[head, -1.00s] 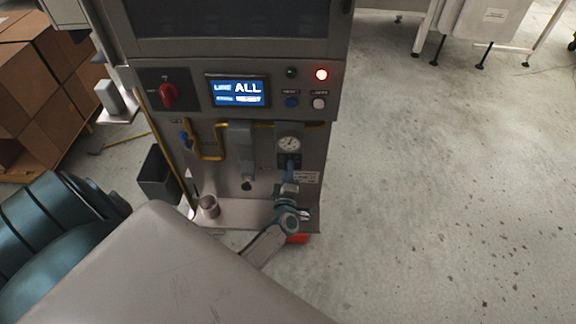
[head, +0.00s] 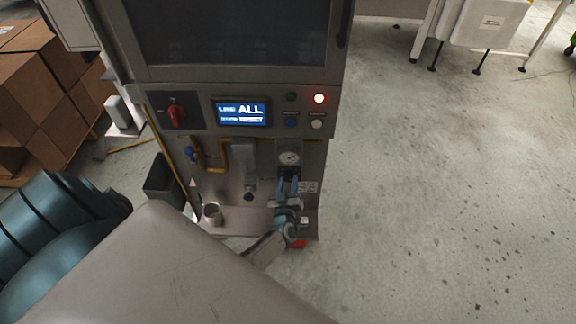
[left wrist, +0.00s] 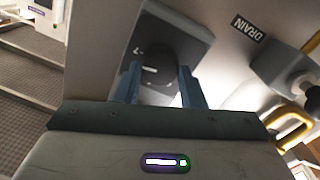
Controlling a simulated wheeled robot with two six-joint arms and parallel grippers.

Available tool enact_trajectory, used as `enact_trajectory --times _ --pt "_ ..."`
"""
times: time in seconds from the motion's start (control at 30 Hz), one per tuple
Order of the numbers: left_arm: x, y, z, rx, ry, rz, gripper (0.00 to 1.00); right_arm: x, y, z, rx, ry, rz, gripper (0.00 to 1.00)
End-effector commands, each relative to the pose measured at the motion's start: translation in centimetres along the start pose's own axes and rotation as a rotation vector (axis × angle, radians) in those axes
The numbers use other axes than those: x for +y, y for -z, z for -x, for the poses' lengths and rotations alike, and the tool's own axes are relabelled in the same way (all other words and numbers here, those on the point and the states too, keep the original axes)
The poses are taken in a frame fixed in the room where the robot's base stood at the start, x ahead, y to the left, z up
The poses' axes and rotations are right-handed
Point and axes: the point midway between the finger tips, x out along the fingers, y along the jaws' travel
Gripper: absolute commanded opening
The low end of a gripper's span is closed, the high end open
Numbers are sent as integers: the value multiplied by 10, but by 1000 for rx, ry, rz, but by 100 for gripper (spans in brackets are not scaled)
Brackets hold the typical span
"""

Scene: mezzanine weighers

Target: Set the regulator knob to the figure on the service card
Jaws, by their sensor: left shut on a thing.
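The dark regulator knob (left wrist: 158,68) is in the left wrist view, on a grey plate between my blue fingertips. My left gripper (head: 288,186) is just below the gauge in the head view; its fingers (left wrist: 161,84) are closed around the knob. In the head view the knob is mostly hidden by the gripper. A small pale card with print (head: 308,187) is right of the gripper; its figure is too small to read. My right gripper is out of view.
A metal cup (head: 212,213) stands on the lower ledge. Open floor lies right.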

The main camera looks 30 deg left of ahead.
Motion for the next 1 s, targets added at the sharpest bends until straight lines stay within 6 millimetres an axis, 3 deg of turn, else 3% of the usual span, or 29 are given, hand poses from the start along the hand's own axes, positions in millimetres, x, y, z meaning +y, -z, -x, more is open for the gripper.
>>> enact_trajectory --times 0.4,0.9,0.93,1.0 --pt "0 0 1 -10 2 -167 13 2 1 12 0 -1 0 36" --pt "0 -1 1 -11 2 -186 13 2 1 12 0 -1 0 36" --pt "0 -1 1 -11 2 -186 38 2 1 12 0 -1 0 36" --pt "0 -1 1 -11 2 -185 52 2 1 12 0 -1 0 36"
